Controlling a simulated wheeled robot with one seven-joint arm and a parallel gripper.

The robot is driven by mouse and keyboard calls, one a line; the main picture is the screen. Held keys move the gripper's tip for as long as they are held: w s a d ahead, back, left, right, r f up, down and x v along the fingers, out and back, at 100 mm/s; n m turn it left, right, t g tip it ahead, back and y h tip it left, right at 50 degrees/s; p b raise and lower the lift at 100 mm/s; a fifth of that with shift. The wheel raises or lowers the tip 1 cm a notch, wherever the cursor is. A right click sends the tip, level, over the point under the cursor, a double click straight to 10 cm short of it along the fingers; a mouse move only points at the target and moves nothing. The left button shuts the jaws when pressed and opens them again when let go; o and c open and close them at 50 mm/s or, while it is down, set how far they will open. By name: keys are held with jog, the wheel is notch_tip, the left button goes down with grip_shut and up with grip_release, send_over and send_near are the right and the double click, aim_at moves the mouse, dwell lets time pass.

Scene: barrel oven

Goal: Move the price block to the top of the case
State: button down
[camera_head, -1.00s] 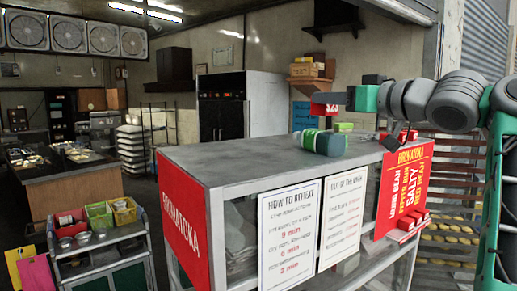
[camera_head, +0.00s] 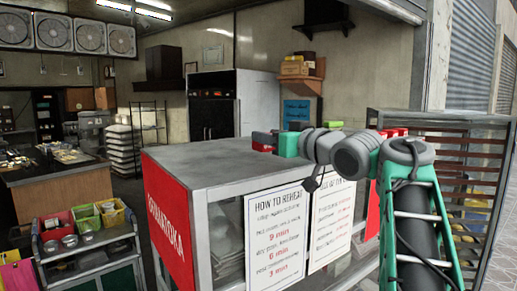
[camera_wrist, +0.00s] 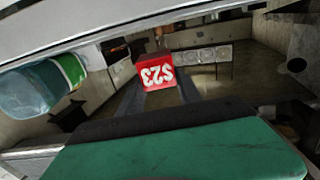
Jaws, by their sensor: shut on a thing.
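The price block is red with a white "$23", upside down in the wrist view (camera_wrist: 156,73), between the two dark fingers of my gripper. In the head view, red parts of the block (camera_head: 262,147) show at my gripper (camera_head: 268,141), which is shut on it. The case (camera_head: 215,160) has a flat grey top, and my gripper is over its far part. I cannot tell whether the block touches the top. My arm hides the right part of the case top.
A blue-green jar (camera_wrist: 40,90) shows at the left of the wrist view; my arm hides it in the head view. Red boxes (camera_head: 396,132) and a green one (camera_head: 332,124) stand behind my arm. The left part of the case top is clear.

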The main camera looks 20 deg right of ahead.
aim_at(270, 150)
notch_tip(270, 150, down, 3)
jog(key=shift+w+r+b, duration=0.1)
jog(key=shift+w+b, duration=0.05)
jog(key=shift+b, duration=0.65)
jog(key=shift+a+f, duration=0.1)
jog(key=shift+f, duration=0.2)
jog(key=shift+r, duration=0.3)
jog(key=shift+f, duration=0.3)
jog(key=c, duration=0.8)
grip_release()
